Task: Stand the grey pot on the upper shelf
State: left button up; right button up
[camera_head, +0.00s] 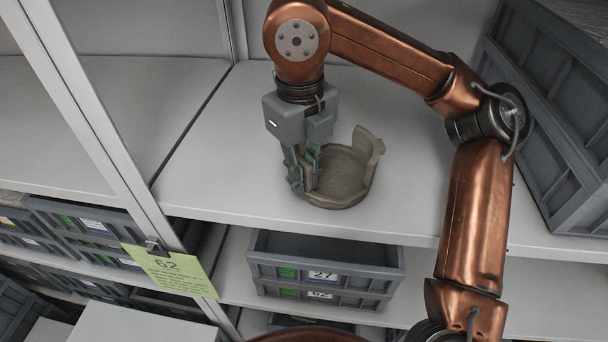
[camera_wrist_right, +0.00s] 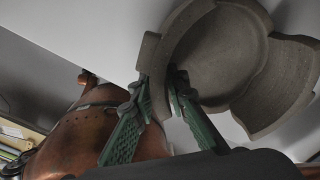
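The grey pot (camera_head: 341,177) is a brownish-grey, broken round vessel with an open hollow and uneven walls, higher at the right. It stands upright on the upper shelf (camera_head: 215,180), near the front edge. It also shows in the right wrist view (camera_wrist_right: 220,50). My right gripper (camera_head: 305,182) points down at the pot's left side, one finger inside and one outside the wall. In the right wrist view the fingertips (camera_wrist_right: 161,82) close on that wall, with no clear gap. The gripper hides part of the wall. My left gripper is not in view.
A large grey crate (camera_head: 560,110) stands on the shelf at the right. Stacked grey bins (camera_head: 325,270) sit on the shelf below. A metal upright (camera_head: 85,110) with a green note (camera_head: 170,272) stands at the left. The shelf is clear left of the pot.

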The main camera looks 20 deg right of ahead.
aim_at(304, 163)
jog(key=shift+o, duration=1.3)
jog(key=shift+s, duration=0.1)
jog(key=shift+a+r, duration=0.15)
jog(key=shift+r, duration=3.7)
